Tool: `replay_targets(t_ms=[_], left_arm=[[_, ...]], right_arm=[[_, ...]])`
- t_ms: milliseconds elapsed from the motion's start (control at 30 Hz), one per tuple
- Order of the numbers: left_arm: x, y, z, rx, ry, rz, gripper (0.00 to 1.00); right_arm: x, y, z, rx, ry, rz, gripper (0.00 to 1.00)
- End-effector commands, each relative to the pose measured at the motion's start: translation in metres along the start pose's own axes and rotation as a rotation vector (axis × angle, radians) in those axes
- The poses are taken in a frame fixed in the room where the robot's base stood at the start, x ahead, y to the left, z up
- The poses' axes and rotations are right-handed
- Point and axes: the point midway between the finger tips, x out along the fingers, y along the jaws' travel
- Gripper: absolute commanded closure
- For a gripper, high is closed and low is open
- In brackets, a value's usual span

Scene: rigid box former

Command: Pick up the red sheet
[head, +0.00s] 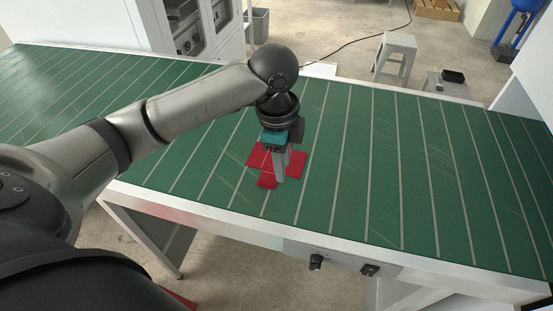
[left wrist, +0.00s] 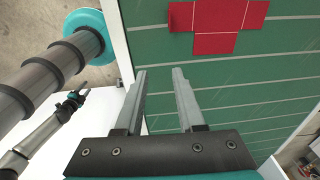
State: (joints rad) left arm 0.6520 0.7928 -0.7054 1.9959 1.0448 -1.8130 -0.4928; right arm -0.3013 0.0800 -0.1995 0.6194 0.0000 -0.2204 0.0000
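The red sheet (head: 297,163) lies flat on the green striped table top, with square flaps spreading from its middle. In the left wrist view the sheet (left wrist: 216,20) is at the top edge, beyond the fingertips and to their right, partly cut off by the frame. My left gripper (head: 276,171) points down in front of the sheet in the head view and hides part of it. In the left wrist view its two fingers (left wrist: 159,71) are apart with nothing between them. A small dark arm end at the left there may be my right gripper (left wrist: 73,99); its fingers are too small to judge.
The green table top (head: 400,170) with pale stripes is otherwise clear around the sheet. Behind the table stand a grey stool (head: 396,46), a bin (head: 259,22) and a white cabinet (head: 190,35).

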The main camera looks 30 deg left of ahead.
Motion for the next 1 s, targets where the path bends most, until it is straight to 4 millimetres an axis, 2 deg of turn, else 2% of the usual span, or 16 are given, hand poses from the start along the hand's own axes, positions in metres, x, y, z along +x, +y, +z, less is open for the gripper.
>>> replay_targets(t_ms=[33,200,367,467,800,1000], left_arm=[[-0.012,-0.010,0.011,0.008,-0.024,0.002,0.62],[-0.038,-0.022,0.033,0.030,-0.059,0.032,0.62],[-0.044,-0.025,0.041,0.036,-0.068,0.048,0.62],[-0.033,-0.024,0.042,0.036,-0.068,0.051,0.62],[0.037,-0.021,0.046,0.036,-0.067,0.050,0.62],[0.053,-0.021,0.046,0.037,-0.065,0.047,0.62]], right_arm=[[0.000,0.000,0.000,0.000,0.001,0.001,0.50],[0.000,0.001,-0.001,0.000,0.001,0.001,0.50],[0.001,0.001,-0.001,0.000,0.002,0.001,0.50],[0.003,0.001,-0.001,0.000,0.002,0.001,0.50],[0.014,0.000,0.000,0.000,0.003,0.001,0.50],[0.016,0.000,0.000,-0.001,0.003,0.001,0.50]])
